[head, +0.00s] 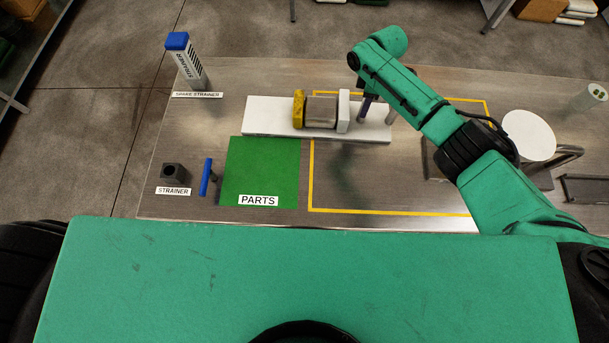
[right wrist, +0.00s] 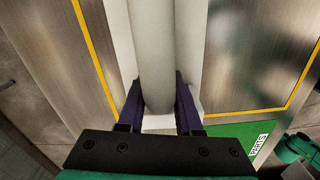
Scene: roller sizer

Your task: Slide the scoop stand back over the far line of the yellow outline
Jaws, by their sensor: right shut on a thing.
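My right gripper (head: 368,101) reaches down at the right part of a long white base (head: 270,117). In the head view a grey post (head: 390,116) shows just right of the fingers. The base carries a grey roller (head: 321,111) between a yellow end piece (head: 298,109) and a white one (head: 343,111). It crosses the left line of the yellow outline (head: 312,175). No part is labelled scoop stand, so I cannot tell which it is. My left gripper is not in view.
A green PARTS mat (head: 262,165), a strainer block (head: 172,172), a blue tool (head: 207,177) and a spare strainer (head: 186,62) are at the left. A white disc (head: 528,135) is at the right. The outline's near middle (head: 390,185) is clear; my right arm hides its right side.

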